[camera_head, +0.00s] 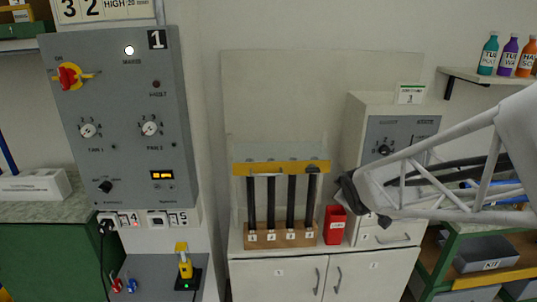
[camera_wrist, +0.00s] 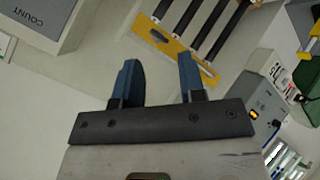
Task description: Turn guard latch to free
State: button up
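A clear guard panel with a yellow bar (camera_head: 281,168) crosses the front of several upright black rods. A small dark latch (camera_head: 313,169) sits at the bar's right end. In the wrist view, which is turned nearly upside down, the yellow bar (camera_wrist: 182,56) is beyond the fingers and the dark oblong latch (camera_wrist: 160,37) lies on it, slanted along the bar. My gripper (camera_wrist: 158,76) is open, with two blue fingers apart and nothing between them. It is short of the latch, not touching it.
A red bin (camera_head: 334,225) stands right of the wooden rod holder (camera_head: 281,238) on the white cabinet (camera_head: 370,272). A grey-fronted counter unit (camera_head: 400,135) stands right of the rack. A grey control panel (camera_head: 120,120) is at left. The wall beside the rack is clear.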

jog(key=w+f+n+t+y, duration=0.25)
jog(key=w+n, duration=0.25)
jog(key=w, duration=0.4)
jog(key=n+t+y, duration=0.3)
jog(key=n+y, duration=0.1)
jog(key=n, duration=0.2)
send_near(315, 172)
jog(key=w, duration=0.1)
jog(key=shift+w+f+n+y, duration=0.2)
jog(key=shift+n+y, duration=0.25)
jog(key=shift+n, duration=0.15)
jog(key=shift+w+f+n+y, duration=0.15)
jog(key=shift+n+y, duration=0.25)
jog(key=shift+n, duration=0.2)
jog(key=shift+w, duration=0.1)
jog(key=shift+x, duration=3.85)
jog(key=shift+c, duration=0.3)
grip_shut()
